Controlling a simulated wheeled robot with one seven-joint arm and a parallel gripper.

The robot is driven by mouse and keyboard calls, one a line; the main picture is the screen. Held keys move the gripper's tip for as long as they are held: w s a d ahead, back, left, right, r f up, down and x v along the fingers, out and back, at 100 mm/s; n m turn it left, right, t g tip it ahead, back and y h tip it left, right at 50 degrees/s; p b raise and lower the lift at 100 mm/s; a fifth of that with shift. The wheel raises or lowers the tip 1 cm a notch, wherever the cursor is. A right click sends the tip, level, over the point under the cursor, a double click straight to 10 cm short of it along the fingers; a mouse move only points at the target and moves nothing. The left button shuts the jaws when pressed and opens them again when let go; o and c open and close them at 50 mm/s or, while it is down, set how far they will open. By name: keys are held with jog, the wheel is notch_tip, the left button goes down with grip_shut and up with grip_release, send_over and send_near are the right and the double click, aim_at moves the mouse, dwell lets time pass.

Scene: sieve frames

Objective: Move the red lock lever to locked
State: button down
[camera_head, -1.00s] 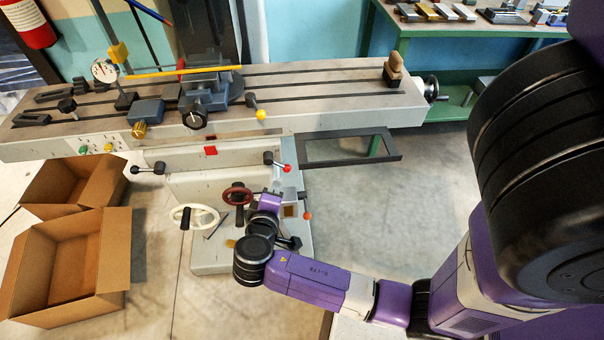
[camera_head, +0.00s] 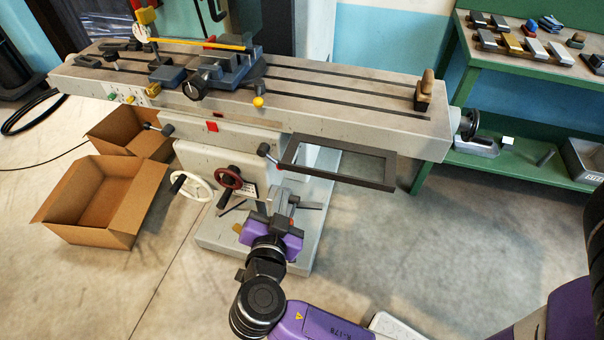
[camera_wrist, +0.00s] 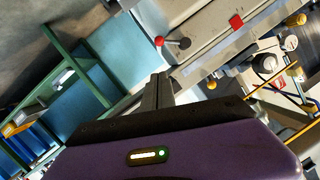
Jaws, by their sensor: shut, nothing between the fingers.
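In the wrist view a lever with a red ball end (camera_wrist: 159,41) and a black hub (camera_wrist: 184,43) sits on the pale machine side. My gripper (camera_wrist: 160,80) is shut and empty, its fingertips below the lever in that picture and apparently apart from it. In the head view my gripper (camera_head: 284,194) is in front of the machine's knee, right of the dark red handwheel (camera_head: 229,178). A black lever hub (camera_head: 263,149) shows above it, by the dark frame. A small red spot (camera_head: 294,200) shows by my fingers; I cannot tell which lever it belongs to.
A dark open frame (camera_head: 340,178) juts from the machine just above and right of my gripper. A white handwheel (camera_head: 194,184) is to the left. Two cardboard boxes (camera_head: 118,240) stand on the floor at left. The floor at right is clear.

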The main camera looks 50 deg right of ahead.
aim_at(272, 158)
jog(key=w+d+f+m+p, duration=0.2)
jog(key=w+d+f, duration=0.3)
jog(key=w+d, duration=0.2)
jog(key=d, duration=0.2)
jog(key=shift+w+d+m, duration=0.15)
jog(key=shift+d+m, duration=0.2)
jog(key=shift+m, duration=0.05)
dwell(0.5)
